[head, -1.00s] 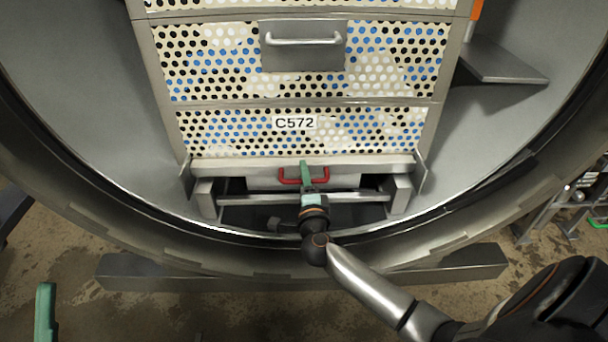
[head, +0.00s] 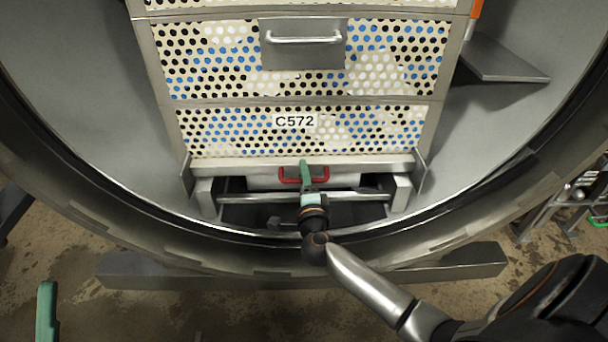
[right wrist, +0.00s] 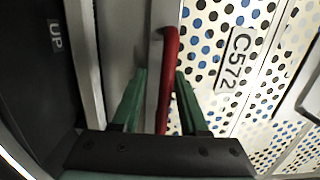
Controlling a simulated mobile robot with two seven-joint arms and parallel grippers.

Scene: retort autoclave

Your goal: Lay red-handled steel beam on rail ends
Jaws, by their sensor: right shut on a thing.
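The red handle (head: 291,180) of the steel beam sits low in the vessel mouth, just under the front edge of the perforated basket stack. The beam's pale steel body (head: 262,182) shows behind the handle, partly hidden by my gripper. My right gripper (head: 305,172) is shut on the handle; in the right wrist view the red bar (right wrist: 170,75) runs between its two green fingers. The left rail end (head: 205,199) and right rail end (head: 402,193) stand either side of the beam. A green finger of my left gripper (head: 46,312) shows at lower left, its jaw state unclear.
The basket stack labelled C572 (head: 295,122) stands directly above and behind the handle. A cross bar (head: 350,196) spans low between the rail ends. The round vessel rim (head: 170,240) curves below my arm. A grey floor beam (head: 140,272) lies in front.

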